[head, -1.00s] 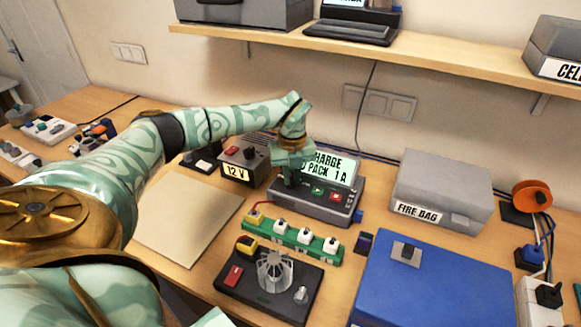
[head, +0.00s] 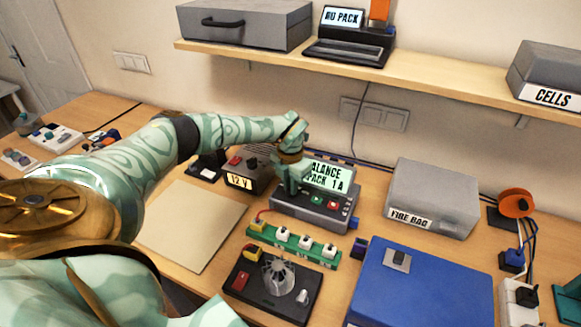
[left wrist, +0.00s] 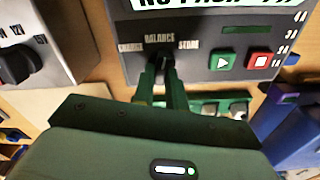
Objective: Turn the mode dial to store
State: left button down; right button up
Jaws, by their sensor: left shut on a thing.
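The charger (head: 325,217) is a dark grey box with a tilted lit screen (head: 328,176) that reads BALANCE and PACK 1 A, partly covered by my gripper. My left gripper (head: 295,188) points down at the left of the charger's panel. In the left wrist view its fingers (left wrist: 164,72) are shut on the black mode dial (left wrist: 160,60). The labels around the dial show a partly hidden charge at left, balance at top and store at right. A green play button (left wrist: 222,62) and a red stop button (left wrist: 258,60) sit right of the dial.
A 12 V supply box (head: 245,176) stands close left of the charger. A green strip with white switches (head: 305,242) and a black fan board (head: 262,290) lie in front. A grey fire bag box (head: 433,197) and blue case (head: 425,285) are at right. A beige mat (head: 190,225) is bare.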

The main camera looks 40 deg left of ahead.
pick_arm(q)
jog(key=m, duration=0.2)
jog(key=m+p, duration=0.1)
jog(key=m, duration=0.1)
jog(key=shift+w+a+r+m, duration=0.1)
jog(key=shift+a+m, duration=0.05)
jog(key=shift+m, duration=0.15)
jog(key=shift+a+m, duration=0.1)
jog(key=shift+m, duration=1.8)
jog(key=shift+w, duration=0.1)
jog(key=c, duration=1.4)
grip_release()
jog(key=shift+c, duration=0.2)
notch_tip(320, 180, up, 16)
jog(key=p, duration=0.2)
